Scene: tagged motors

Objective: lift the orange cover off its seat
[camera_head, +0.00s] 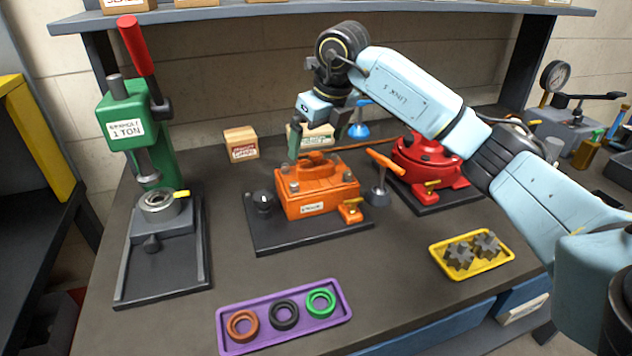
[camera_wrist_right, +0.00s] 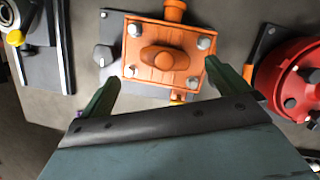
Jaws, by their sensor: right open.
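The orange cover (camera_head: 315,175) sits on top of an orange housing (camera_head: 320,202) on a dark base plate (camera_head: 315,236), with a raised handle in its middle and bolt heads at its corners. In the right wrist view the cover (camera_wrist_right: 145,76) shows from above, its handle (camera_wrist_right: 163,57) in the middle. My right gripper (camera_head: 325,148) is open and empty above and behind the cover; its fingers (camera_wrist_right: 160,88) point toward the cover and stand apart from it. My left gripper is not in view.
A green press (camera_head: 140,125) stands left and a red round housing (camera_head: 425,160) right. An orange-handled tool (camera_head: 380,180) stands close beside the orange housing. A purple tray (camera_head: 265,338) with rings and a yellow tray (camera_head: 490,268) with gears lie in front. Small boxes (camera_head: 241,143) stand behind.

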